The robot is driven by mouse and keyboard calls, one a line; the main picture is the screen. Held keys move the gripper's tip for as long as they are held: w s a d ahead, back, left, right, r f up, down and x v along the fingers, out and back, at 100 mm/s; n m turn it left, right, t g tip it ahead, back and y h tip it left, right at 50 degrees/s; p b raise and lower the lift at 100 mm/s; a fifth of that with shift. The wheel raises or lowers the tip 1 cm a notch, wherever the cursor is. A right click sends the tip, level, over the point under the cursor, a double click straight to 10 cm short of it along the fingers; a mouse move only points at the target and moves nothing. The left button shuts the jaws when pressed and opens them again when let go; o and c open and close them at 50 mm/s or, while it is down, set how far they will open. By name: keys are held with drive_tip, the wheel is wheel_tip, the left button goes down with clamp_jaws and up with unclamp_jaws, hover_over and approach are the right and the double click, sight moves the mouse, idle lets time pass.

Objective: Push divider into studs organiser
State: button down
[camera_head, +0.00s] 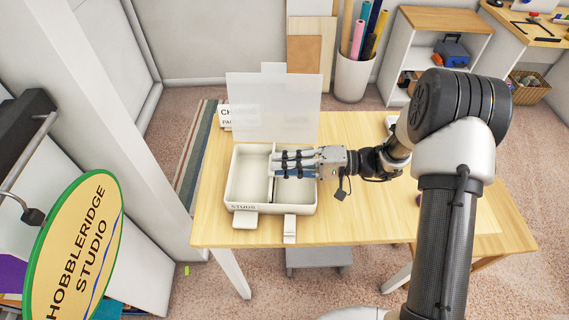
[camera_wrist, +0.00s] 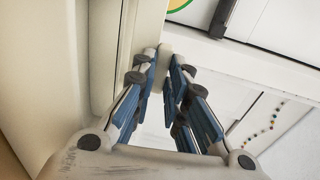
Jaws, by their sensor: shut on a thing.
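The cream studs organiser (camera_head: 233,206) stands on the wooden table with its translucent lid (camera_head: 272,108) raised at the back. The divider (camera_head: 270,190) shows as a thin upright strip across the middle of the tray, partly hidden by my fingers. My gripper (camera_head: 274,164) reaches in from the right over the right half of the tray, fingers pointing left. In the wrist view my gripper (camera_wrist: 166,66) is shut on the pale end of the divider (camera_wrist: 165,52). Whether the divider's lower edge is fully seated in the organiser is hidden.
Two latch tabs (camera_head: 290,229) hang at the organiser's front edge. A white card (camera_head: 224,117) stands behind it to the left. The wooden table (camera_head: 360,225) is clear in front of my arm. An oval studio sign (camera_head: 75,250) stands at the left.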

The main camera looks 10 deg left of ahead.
drive_tip(key=shift+f+b, duration=0.3)
